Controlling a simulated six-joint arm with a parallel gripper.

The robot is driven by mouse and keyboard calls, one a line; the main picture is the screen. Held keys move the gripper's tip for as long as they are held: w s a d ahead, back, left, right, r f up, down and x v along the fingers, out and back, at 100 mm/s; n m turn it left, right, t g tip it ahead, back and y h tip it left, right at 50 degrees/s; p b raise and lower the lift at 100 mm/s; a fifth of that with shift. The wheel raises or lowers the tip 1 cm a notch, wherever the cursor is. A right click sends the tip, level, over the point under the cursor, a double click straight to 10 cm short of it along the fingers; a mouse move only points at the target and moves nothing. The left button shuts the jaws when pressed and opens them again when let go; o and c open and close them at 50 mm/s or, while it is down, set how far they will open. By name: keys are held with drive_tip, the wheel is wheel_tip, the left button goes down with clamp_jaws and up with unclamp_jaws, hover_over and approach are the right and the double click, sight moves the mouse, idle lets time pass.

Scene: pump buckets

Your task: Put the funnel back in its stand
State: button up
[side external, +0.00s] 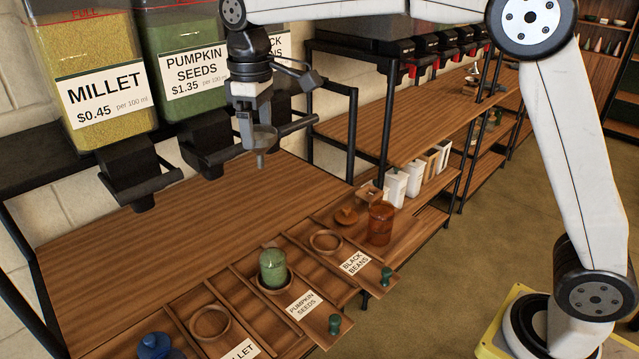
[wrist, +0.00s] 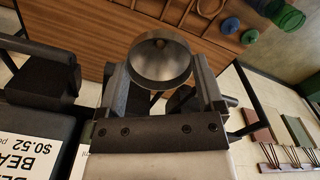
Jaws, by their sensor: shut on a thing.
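The grey metal funnel (side external: 264,141) is held in my gripper (side external: 256,125), spout down, above the wooden counter (side external: 190,220) and in front of the dispensers. In the wrist view the funnel's round bowl (wrist: 160,62) sits between the two fingers of my gripper (wrist: 163,88), which are shut on it. The bowl looks empty apart from a dark spout hole. A small wooden block (side external: 370,193) stands at the counter's right end, behind the orange jar. I cannot tell for certain that it is the funnel's stand.
Dark dispenser spouts (side external: 140,175) stick out close to my gripper. A green jar (side external: 273,268) stands in the pumpkin seeds tray. An orange jar (side external: 380,222) and orange lid (side external: 346,215) are near the black beans tray. A black post (side external: 352,135) rises at the right.

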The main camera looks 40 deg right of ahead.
wheel_tip(320, 180, up, 3)
drive_tip(key=shift+d+f, duration=0.1)
drive_tip(key=w+d+f, duration=0.1)
drive_tip(key=w+d, duration=0.2)
drive_tip(key=d, duration=3.4)
drive_tip(key=shift+d+f, duration=0.15)
drive_tip(key=shift+f, duration=0.05)
wheel_tip(320, 180, down, 22)
drive_tip(key=shift+w+f, duration=0.1)
drive_tip(key=shift+f, duration=0.15)
drive_tip(key=shift+f, duration=1.95)
drive_tip(key=shift+f, duration=1.75)
